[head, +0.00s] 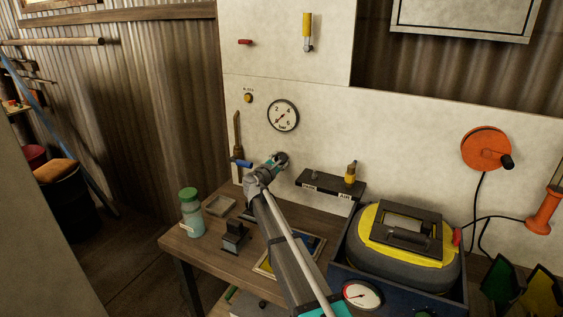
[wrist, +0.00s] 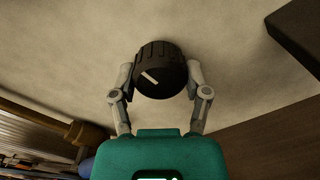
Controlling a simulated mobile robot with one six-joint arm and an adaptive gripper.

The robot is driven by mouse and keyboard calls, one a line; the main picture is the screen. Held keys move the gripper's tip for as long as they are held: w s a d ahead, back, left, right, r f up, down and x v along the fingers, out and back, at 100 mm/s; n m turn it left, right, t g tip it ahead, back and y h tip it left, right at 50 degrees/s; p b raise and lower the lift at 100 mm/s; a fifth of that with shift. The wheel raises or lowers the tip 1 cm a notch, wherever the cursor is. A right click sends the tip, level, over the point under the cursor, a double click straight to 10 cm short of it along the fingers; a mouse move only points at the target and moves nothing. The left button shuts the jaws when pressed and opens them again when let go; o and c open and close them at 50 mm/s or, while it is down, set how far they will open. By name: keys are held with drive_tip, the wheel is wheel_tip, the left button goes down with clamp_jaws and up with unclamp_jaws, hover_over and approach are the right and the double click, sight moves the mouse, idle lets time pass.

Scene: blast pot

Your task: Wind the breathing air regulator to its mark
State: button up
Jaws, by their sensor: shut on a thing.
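The regulator knob (wrist: 160,68) is a black ribbed knob on the pale wall panel, with a white pointer line running from upper left to lower right on its face. My gripper (wrist: 160,78) is shut on it, one finger at each side. In the head view my gripper (head: 279,159) reaches the panel, and the knob is mostly hidden by it. The round white gauge (head: 283,115), marked 2, 4, 6 and bar, hangs just above. Its dark needle seems to point to the lower left. I cannot make out a set mark.
A wooden bench (head: 188,246) stands below, with a green-lidded jar (head: 191,212), a black block (head: 235,237) and a dark rack (head: 331,188) labelled AIR. A blue crate (head: 343,268) holds a yellow and grey case (head: 405,240). An orange crank wheel (head: 486,149) is on the panel at right.

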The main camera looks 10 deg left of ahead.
drive_tip(key=shift+s+d+f, duration=0.1)
drive_tip(key=shift+s, duration=0.05)
drive_tip(key=o, duration=1.1)
drive_tip(key=shift+o, duration=0.2)
drive_tip(key=v, duration=1.2)
